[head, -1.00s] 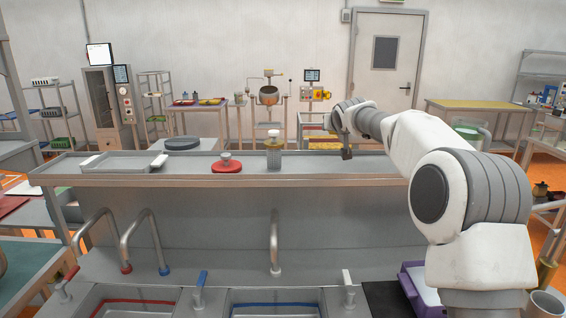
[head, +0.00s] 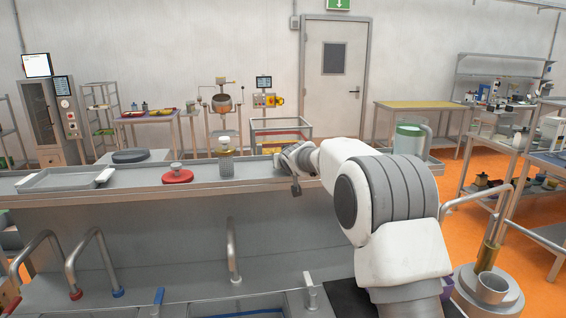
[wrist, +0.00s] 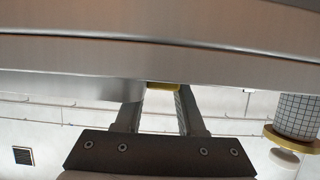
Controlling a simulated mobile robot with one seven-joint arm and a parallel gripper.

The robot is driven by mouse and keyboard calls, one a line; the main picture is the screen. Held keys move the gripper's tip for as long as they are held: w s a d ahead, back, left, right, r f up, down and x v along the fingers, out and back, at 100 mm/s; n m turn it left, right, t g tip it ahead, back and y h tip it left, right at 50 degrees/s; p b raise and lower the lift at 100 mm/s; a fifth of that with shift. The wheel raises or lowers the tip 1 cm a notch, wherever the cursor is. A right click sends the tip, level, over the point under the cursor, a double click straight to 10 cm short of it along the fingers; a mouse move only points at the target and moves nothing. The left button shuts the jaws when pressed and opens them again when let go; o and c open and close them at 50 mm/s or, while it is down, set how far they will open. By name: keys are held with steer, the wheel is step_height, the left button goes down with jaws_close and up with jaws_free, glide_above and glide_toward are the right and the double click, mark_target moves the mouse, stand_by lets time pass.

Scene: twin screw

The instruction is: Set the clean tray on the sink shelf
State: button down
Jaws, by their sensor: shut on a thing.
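A shallow grey tray (head: 60,183) with white handles rests on the long metal sink shelf (head: 135,200), at its left end. My gripper (head: 296,190) is well to the right of this tray, low by the shelf's front edge. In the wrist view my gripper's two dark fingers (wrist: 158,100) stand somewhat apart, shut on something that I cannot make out. A small yellow patch (wrist: 163,86) shows between the fingertips; I cannot tell whether it is held or behind. A broad metal surface (wrist: 160,55) fills the top of the wrist view.
A red disc with a knob (head: 177,176) and a metal jar with a pale top (head: 226,165) stand on the shelf between tray and gripper. Curved taps (head: 100,262) rise from the sinks below. A steel pot (head: 490,288) stands at the lower right.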

steer(key=c, duration=0.5)
jaws_free()
steer(key=shift+s+r, duration=0.1)
steer(key=b+v, duration=0.2)
steer(key=v, duration=0.9)
steer(key=shift+s+d+r+b, duration=0.15)
steer(key=shift+s+r+b, duration=0.05)
steer(key=shift+s+b, duration=0.15)
steer(key=s+d+m+g+h, duration=0.1)
steer(key=s+d+g, duration=0.1)
steer(key=s+d, duration=0.5)
steer(key=s+d+m+g+h, duration=0.1)
steer(key=s+d+h, duration=0.15)
steer(key=s, duration=0.95)
steer(key=s+d+f+g, duration=0.1)
steer(key=s+f, duration=0.2)
steer(key=s, duration=0.5)
steer(key=s+d+f+g, duration=0.2)
steer(key=s+f, duration=0.2)
steer(key=s, duration=0.4)
steer(key=s+d+f+g+y, duration=0.1)
steer(key=s+f, duration=0.3)
steer(key=s, duration=0.5)
steer(key=shift+d+g, duration=0.2)
steer(key=shift+g, duration=0.2)
